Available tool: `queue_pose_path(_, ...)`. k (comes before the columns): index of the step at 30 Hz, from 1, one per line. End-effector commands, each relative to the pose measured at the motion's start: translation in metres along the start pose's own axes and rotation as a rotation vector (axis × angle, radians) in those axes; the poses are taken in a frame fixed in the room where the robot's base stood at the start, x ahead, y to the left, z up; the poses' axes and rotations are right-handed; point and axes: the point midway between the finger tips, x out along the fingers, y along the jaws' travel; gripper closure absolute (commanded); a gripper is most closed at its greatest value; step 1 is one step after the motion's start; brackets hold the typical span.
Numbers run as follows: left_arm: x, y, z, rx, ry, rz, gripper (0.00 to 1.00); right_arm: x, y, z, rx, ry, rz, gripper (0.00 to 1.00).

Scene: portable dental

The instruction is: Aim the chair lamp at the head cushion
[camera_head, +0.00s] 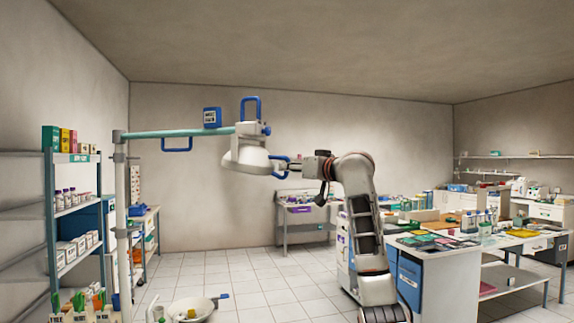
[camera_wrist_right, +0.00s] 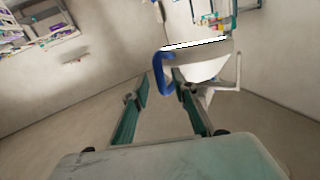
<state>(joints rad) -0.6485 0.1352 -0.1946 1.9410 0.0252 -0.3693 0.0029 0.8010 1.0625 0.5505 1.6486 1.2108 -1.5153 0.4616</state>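The chair lamp (camera_head: 245,155) has a white dish-shaped head at the end of a teal arm (camera_head: 180,133) on a grey post. A blue loop handle (camera_head: 251,107) stands on top, and another blue handle is partly seen at its right side. My right gripper (camera_head: 287,163) is at that side handle. In the right wrist view, the lamp head (camera_wrist_right: 205,62) is just ahead, and the blue side handle (camera_wrist_right: 159,72) reaches down between the tips of my open right gripper (camera_wrist_right: 161,86). Contact cannot be told. The head cushion and my left gripper are not in view.
A shelf rack (camera_head: 75,210) with boxes and bottles stands at the left. A white basin (camera_head: 192,311) is low in front. A cluttered workbench (camera_head: 445,262) is at the right, with a small table (camera_head: 308,211) behind. Tiled floor (camera_head: 250,270) is open in the middle.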

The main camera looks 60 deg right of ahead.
Motion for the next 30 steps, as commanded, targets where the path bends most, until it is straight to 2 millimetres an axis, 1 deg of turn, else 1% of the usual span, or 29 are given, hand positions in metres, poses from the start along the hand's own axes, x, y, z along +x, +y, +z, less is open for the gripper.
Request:
queue_pose_path(1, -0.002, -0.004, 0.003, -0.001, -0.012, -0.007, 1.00, 0.007, 0.000, -0.001, 0.004, -0.002, -0.002, 0.73)
queue_pose_path(6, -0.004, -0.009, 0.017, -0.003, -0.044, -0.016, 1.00, 0.022, 0.000, 0.000, 0.002, -0.001, -0.001, 0.73)
queue_pose_path(10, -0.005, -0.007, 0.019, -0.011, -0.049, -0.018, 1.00, 0.026, 0.000, 0.000, -0.001, -0.001, 0.000, 0.73)
queue_pose_path(16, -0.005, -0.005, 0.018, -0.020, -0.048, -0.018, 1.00, 0.026, 0.000, 0.001, -0.001, -0.001, 0.000, 0.73)
queue_pose_path(19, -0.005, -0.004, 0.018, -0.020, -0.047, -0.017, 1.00, 0.026, 0.000, 0.001, -0.001, -0.001, 0.000, 0.99)
queue_pose_path(26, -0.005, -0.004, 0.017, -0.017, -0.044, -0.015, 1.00, 0.024, 0.001, 0.000, -0.003, -0.003, 0.001, 1.00)
queue_pose_path(29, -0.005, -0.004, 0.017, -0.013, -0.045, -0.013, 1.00, 0.017, 0.005, -0.003, -0.013, -0.017, 0.004, 1.00)
queue_pose_path(30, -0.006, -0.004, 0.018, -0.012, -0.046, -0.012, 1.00, 0.012, 0.008, -0.006, -0.020, -0.026, 0.006, 1.00)
